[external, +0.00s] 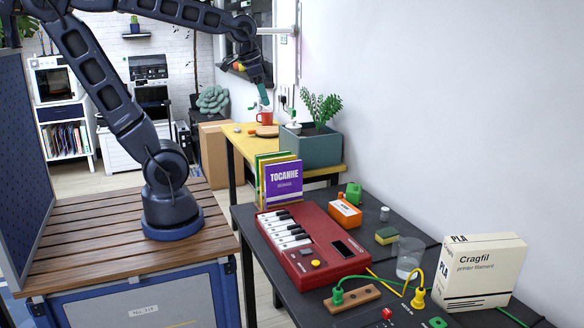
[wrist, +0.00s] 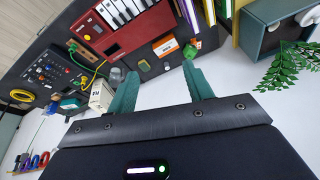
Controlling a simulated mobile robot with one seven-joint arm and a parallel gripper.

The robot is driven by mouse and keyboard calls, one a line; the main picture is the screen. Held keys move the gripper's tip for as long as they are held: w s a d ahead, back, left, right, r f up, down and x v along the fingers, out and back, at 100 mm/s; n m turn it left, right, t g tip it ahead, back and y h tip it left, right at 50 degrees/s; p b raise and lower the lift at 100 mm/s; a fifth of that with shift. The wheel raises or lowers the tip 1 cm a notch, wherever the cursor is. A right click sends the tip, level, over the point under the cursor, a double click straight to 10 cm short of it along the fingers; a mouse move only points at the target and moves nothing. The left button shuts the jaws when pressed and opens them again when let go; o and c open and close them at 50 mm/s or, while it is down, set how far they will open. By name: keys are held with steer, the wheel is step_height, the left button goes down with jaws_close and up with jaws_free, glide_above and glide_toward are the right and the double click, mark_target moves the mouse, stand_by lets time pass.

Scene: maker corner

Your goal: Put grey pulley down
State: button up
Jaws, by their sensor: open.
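My gripper (external: 264,94) is at the end of the outstretched arm, over the yellow table and close above a red mug in the external view. In the wrist view my gripper (wrist: 160,69) has its teal fingers spread apart, with nothing held between them. A small grey cylindrical piece (external: 384,213) stands on the dark table behind the sponge, apart from the gripper. It also shows in the wrist view (wrist: 167,66). It is too small to tell whether it is the grey pulley.
The yellow table (external: 243,145) holds the red mug (external: 266,117) and a planter (external: 312,146). The dark table holds a red keyboard (external: 325,262), an orange box (external: 345,212), a sponge (external: 387,236), a clear cup (external: 409,258) and a filament box (external: 478,272). The wall runs along the right.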

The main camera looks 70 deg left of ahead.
steer(key=s+a+f+n, duration=0.1)
steer(key=s+n, duration=0.2)
steer(key=s, duration=0.5)
steer(key=shift+f+t, duration=0.3)
steer(key=shift+t, duration=0.1)
stand_by(0.7)
